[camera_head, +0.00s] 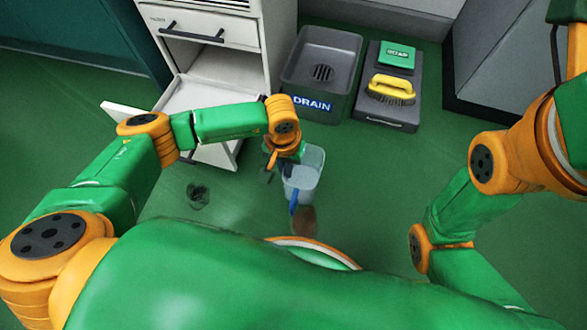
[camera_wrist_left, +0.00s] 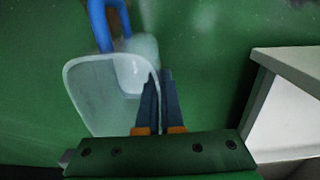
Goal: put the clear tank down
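The clear tank (camera_head: 309,165) is a see-through open-topped box with a blue handle (camera_head: 293,202), in front of the drain basin in the head view. My left gripper (camera_head: 269,165) is at the tank's left side. In the left wrist view the two dark fingers (camera_wrist_left: 160,88) are close together at the rim of the tank (camera_wrist_left: 92,95), with the wall seemingly pinched between them. The blue handle (camera_wrist_left: 108,22) is on the far side there. Whether the tank's bottom touches the floor is unclear. My right gripper is out of view.
A grey basin marked DRAIN (camera_head: 314,106) stands behind the tank. Right of it, a dark tray (camera_head: 371,112) holds a yellow brush (camera_head: 391,89) and a green block (camera_head: 397,55). A white cabinet (camera_head: 228,75) stands at the back left. A dark round patch (camera_head: 198,195) marks the green floor.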

